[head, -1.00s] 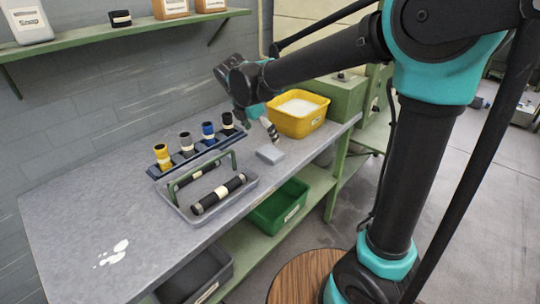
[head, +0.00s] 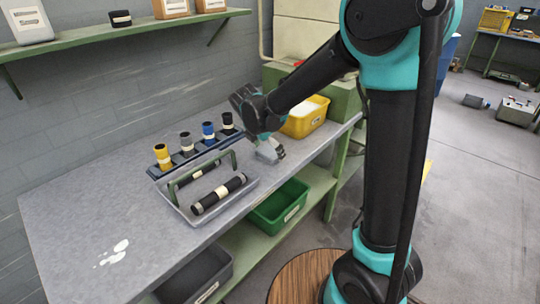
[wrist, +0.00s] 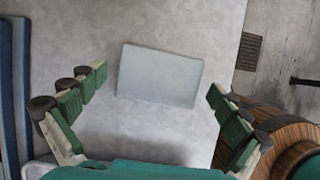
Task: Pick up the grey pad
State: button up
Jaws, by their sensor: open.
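The grey pad (wrist: 160,76) is a flat, light grey-blue rectangle lying on the table, centred between my fingers in the wrist view. In the head view my gripper (head: 270,152) hangs over the pad's place and mostly hides it. In the wrist view my gripper (wrist: 157,95) is open, with a green-padded finger to either side of the pad. Nothing is held. The fingers look apart from the pad; their exact height above it is hard to tell.
A yellow bin (head: 306,119) stands behind the gripper. A grey tray (head: 218,208) with a handle and dark cylinders lies to the left, before a blue rack (head: 184,160) of several coloured cylinders. A green bin (head: 279,207) sits on the lower shelf.

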aim_at(269, 152)
jog(key=c, duration=1.1)
jog(key=shift+r, duration=0.1)
notch_tip(269, 152, up, 20)
jog(key=shift+f, duration=0.1)
